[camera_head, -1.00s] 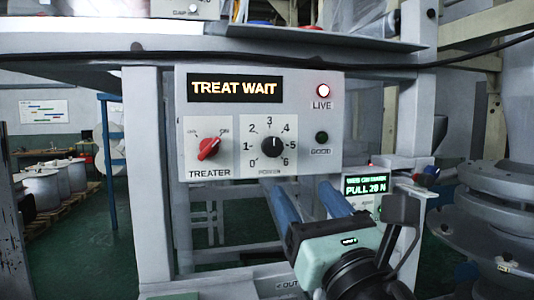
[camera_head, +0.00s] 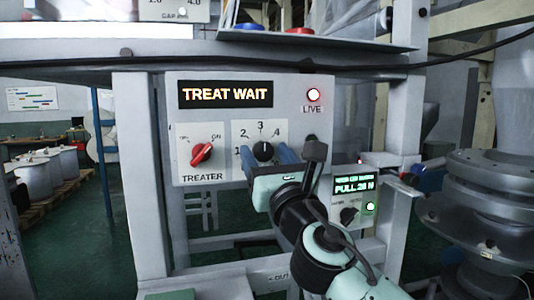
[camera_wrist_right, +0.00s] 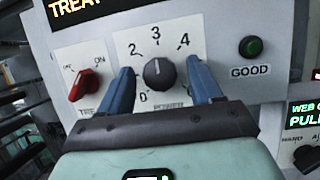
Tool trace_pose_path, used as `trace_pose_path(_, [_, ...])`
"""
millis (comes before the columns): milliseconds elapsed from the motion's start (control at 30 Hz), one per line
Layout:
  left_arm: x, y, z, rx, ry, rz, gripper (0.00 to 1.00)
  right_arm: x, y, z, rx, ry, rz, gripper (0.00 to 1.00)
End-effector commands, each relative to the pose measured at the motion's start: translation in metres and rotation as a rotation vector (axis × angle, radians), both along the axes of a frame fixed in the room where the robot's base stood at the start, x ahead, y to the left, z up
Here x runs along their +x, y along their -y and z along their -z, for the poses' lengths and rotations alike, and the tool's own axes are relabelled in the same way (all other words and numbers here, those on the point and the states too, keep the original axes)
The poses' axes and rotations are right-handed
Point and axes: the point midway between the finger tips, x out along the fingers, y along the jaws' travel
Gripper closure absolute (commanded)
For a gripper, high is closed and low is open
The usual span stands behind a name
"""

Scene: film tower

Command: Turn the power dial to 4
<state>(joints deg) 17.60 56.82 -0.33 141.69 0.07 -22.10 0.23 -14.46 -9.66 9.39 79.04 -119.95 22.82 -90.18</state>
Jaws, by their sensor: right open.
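The black power dial (camera_head: 263,151) sits on a white scale plate on the grey control panel (camera_head: 240,135). Its pointer is turned up, near 3; it also shows in the right wrist view (camera_wrist_right: 159,74). My right gripper (camera_head: 267,158) is open, with its blue fingers on either side of the dial. In the right wrist view the fingers (camera_wrist_right: 158,78) stand left and right of the knob with gaps between. I cannot tell how far the fingertips are from the panel. My left gripper is not in view.
The red treater knob (camera_head: 202,153) is left of the power dial. A smaller panel reading PULL (camera_head: 354,187) stands lower right.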

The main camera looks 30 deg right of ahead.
Motion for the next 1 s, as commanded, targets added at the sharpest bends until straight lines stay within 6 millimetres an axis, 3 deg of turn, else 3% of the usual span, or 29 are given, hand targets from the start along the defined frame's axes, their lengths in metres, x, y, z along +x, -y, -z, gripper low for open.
trace_pose_path(167, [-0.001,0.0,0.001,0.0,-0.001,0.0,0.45,0.0,0.0,0.001,0.0,0.0,0.0,0.36])
trace_pose_path(333, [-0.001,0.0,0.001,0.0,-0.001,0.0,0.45,0.0,0.0,0.001,0.0,0.0,0.0,0.91])
trace_pose_path(667, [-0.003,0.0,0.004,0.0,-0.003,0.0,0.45,0.0,-0.001,0.002,0.031,0.006,-0.001,0.91])
trace_pose_path(1000, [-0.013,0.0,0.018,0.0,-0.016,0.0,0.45,0.0,-0.003,0.003,0.236,0.056,-0.003,0.91])
